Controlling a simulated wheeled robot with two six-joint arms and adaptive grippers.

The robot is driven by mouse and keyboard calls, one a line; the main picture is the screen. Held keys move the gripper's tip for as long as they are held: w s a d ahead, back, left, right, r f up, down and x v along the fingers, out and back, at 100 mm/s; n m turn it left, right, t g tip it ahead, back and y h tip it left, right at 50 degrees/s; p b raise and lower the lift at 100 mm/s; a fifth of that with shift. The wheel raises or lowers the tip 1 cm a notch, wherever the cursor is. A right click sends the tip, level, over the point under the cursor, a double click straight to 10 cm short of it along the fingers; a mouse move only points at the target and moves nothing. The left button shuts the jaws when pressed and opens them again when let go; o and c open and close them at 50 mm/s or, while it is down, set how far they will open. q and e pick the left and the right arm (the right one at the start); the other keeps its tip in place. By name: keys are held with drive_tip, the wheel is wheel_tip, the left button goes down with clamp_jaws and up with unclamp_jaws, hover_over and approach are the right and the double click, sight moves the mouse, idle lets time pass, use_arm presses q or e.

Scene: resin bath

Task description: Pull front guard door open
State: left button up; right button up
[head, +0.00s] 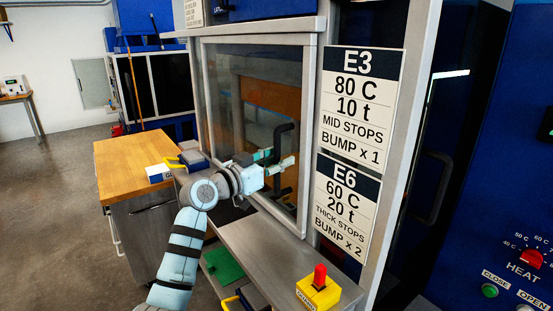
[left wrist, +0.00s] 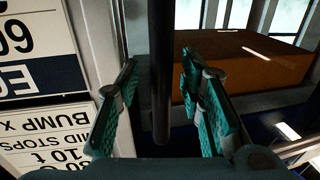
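The front guard door (head: 312,110) is a clear panel in a pale metal frame and looks closed. Its black bar handle (head: 284,135) stands off the panel near the right side. My left gripper (head: 277,160) is at the handle's lower part with its teal-padded fingers spread. In the left wrist view, the dark handle bar (left wrist: 161,80) runs between the two open fingers (left wrist: 160,68), with a visible gap on each side. My right gripper is not in view.
Signs E3 (head: 360,110) and E6 (head: 345,205) are on the post right of the door. A wood-topped cabinet (head: 125,160) stands left of my left arm.

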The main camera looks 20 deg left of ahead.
use_arm(q)
drive_tip(key=shift+w, duration=0.1)
clamp_jaws()
drive_tip(key=shift+a, duration=0.1)
